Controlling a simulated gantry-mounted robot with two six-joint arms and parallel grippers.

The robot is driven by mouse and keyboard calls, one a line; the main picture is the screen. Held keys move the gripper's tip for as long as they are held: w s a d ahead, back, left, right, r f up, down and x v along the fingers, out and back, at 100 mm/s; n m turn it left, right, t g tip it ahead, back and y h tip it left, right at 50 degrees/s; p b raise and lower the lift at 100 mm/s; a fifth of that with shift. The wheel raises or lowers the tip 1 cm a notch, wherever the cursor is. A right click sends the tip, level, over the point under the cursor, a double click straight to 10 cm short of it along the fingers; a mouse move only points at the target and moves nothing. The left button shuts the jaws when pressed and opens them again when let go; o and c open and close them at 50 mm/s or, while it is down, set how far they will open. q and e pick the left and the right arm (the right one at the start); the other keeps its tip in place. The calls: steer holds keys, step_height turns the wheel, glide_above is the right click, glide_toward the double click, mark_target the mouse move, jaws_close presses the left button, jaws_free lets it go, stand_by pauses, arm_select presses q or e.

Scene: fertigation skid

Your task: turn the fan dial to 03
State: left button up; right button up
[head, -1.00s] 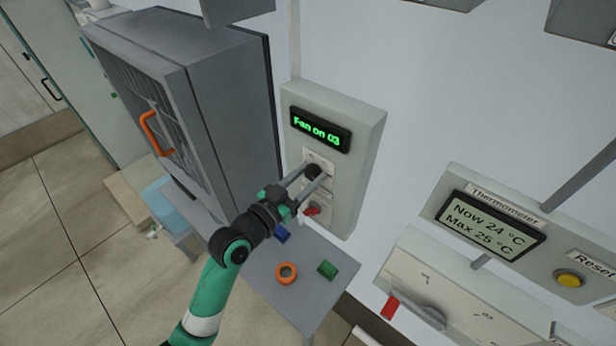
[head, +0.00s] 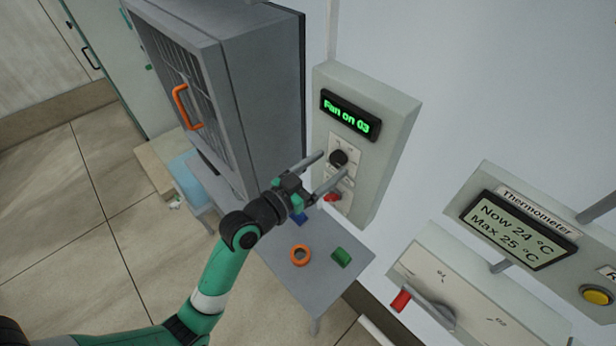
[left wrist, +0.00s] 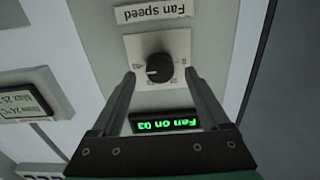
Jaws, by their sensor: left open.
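The fan dial is a round black knob (head: 338,158) on a pale plate on the grey control box (head: 392,112). It also shows in the left wrist view (left wrist: 159,68), upside down, below a "Fan speed" label (left wrist: 150,11). The green display (head: 351,115) above the dial reads "Fan on 03". My left gripper (head: 328,170) is open and empty, its two fingers apart and pointing at the dial. In the left wrist view the fingertips (left wrist: 160,76) lie either side of the knob, apparently clear of it. My right gripper is not in view.
A red switch (head: 333,198) sits below the dial. A grey cabinet with an orange handle (head: 187,107) stands left. A small table (head: 284,277) below holds an orange ring (head: 300,255) and a green block (head: 341,257). A thermometer panel (head: 512,231) is at right.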

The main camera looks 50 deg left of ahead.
arm_select(q)
steer(key=s, duration=0.9)
steer(key=shift+d, duration=0.4)
steer(key=shift+d, duration=0.1)
steer(key=w+d+r+m+t+h, duration=0.25)
steer(key=d+r, duration=0.35)
steer(key=r, duration=0.5)
steer(key=w+d+r+m+t+h, duration=0.25)
steer(key=d+r+h, duration=0.2)
steer(key=r, duration=0.75)
steer(key=s+d+r+t, duration=0.2)
steer(key=s+r, duration=0.1)
steer(key=r, duration=0.5)
steer(key=s+d+r+t, duration=0.2)
steer(key=s+r, duration=0.1)
steer(key=r, duration=0.6)
step_height(320, 180, up, 20)
steer(key=a+n+y+p, duration=0.1)
steer(key=n+y+p, duration=0.2)
steer(key=p, duration=1.6)
steer(key=shift+w+a+r+p, duration=0.15)
steer(key=shift+w+a+p, duration=0.15)
steer(key=shift+a+p, duration=0.1)
